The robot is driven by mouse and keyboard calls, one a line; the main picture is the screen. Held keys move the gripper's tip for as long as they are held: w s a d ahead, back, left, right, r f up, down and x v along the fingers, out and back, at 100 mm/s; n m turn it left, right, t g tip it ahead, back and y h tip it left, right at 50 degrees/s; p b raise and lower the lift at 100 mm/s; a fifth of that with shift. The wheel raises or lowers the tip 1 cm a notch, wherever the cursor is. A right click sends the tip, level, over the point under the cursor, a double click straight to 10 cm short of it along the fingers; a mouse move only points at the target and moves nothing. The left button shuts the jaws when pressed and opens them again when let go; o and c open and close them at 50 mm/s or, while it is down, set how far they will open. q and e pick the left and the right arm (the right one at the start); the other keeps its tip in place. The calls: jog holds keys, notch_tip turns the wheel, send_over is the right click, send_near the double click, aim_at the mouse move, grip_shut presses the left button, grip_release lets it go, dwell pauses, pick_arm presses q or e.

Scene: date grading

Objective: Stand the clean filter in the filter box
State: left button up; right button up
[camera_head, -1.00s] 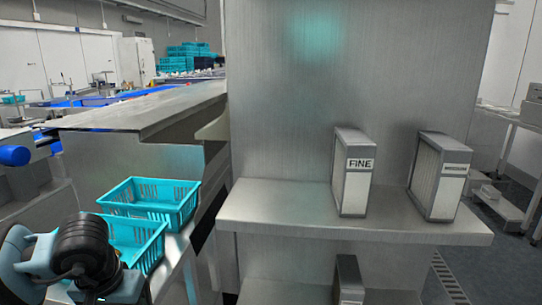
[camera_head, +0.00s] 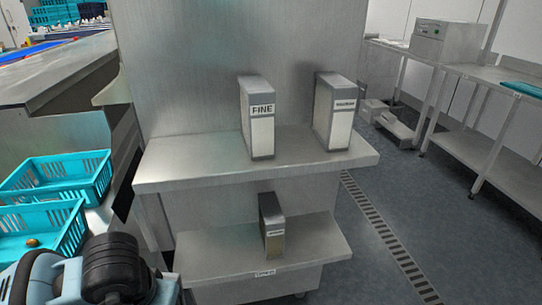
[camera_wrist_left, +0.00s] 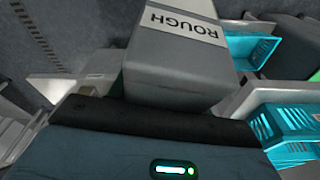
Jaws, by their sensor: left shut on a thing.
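In the left wrist view my left gripper (camera_wrist_left: 180,115) is shut on a grey filter (camera_wrist_left: 172,75) with a white label reading ROUGH, upside down in that view. In the head view only my left arm shows at the bottom left; the held filter is out of sight there. A filter labelled FINE (camera_head: 262,125) and another with a label too small to read (camera_head: 336,115) stand upright on the upper steel shelf (camera_head: 200,165). A smaller-looking filter with brownish pleats (camera_head: 273,230) stands on the lower shelf (camera_head: 215,255). I cannot tell which object is the filter box.
Turquoise crates (camera_head: 55,175) stand at the left; the nearer one (camera_head: 65,225) holds a small brown item. A steel bench (camera_head: 480,95) runs along the right. A floor drain (camera_head: 385,240) crosses open floor. Both shelves have bare room left of their filters.

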pick_arm(q)
notch_tip(320, 180, up, 16)
jog(key=w+t+p, duration=0.1)
jog(key=t+p, duration=0.1)
jog(key=p, duration=0.4)
jog(key=shift+w+r+t, duration=0.2)
jog(key=shift+w+t, duration=0.05)
jog(key=shift+t, duration=0.05)
pick_arm(e)
jog(key=w+r+t, duration=0.1)
jog(key=w+r, duration=0.3)
jog(key=r, duration=0.4)
jog(key=shift+w+d+r+t, duration=0.2)
jog(key=shift+d+r+t, duration=0.1)
jog(key=shift+d, duration=0.15)
jog(key=shift+w+a, duration=0.1)
jog(key=shift+a, duration=0.05)
